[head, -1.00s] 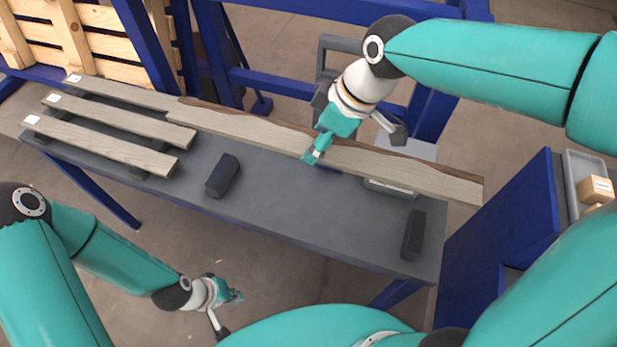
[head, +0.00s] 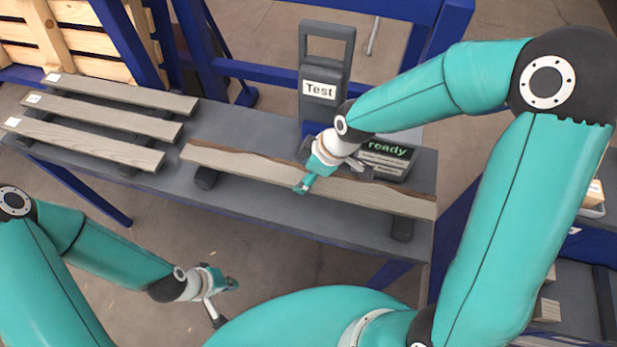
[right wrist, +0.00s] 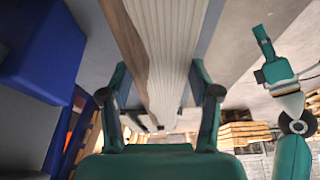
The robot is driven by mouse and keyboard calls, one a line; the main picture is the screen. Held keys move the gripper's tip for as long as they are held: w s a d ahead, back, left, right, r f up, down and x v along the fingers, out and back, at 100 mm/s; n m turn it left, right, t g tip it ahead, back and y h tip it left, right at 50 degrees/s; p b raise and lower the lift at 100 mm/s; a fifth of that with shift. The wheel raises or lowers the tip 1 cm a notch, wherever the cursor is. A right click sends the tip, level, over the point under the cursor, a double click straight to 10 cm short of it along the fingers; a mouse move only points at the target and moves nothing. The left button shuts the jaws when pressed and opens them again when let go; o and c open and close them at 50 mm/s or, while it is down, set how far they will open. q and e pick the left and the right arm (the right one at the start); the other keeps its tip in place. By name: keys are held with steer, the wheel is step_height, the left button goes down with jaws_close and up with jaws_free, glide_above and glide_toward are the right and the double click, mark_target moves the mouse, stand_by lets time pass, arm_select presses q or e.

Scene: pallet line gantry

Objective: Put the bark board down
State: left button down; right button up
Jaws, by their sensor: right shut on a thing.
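The bark board (head: 252,168), a long grey plank with a brown bark edge on its far side, lies lengthwise over two dark support blocks. The left block (head: 206,179) and right block (head: 401,229) show under its ends; whether it touches them I cannot tell. My right gripper (head: 322,175) is shut on the board near its middle. In the right wrist view the board (right wrist: 170,50) runs between the two fingers (right wrist: 158,92). My left gripper (head: 224,300) is open and empty in front of the table, away from the board.
Several plain grey planks (head: 95,118) with white labels lie at the table's left. Behind the board stand a grey "Test" device (head: 322,82) and a box reading "ready" (head: 388,158). Blue frame beams rise behind. The dark table (head: 300,210) is narrow in front of the board.

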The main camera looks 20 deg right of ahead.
step_height(320, 180, down, 3)
steer(key=shift+f, duration=0.15)
steer(key=o, duration=1.4)
steer(key=v, duration=1.2)
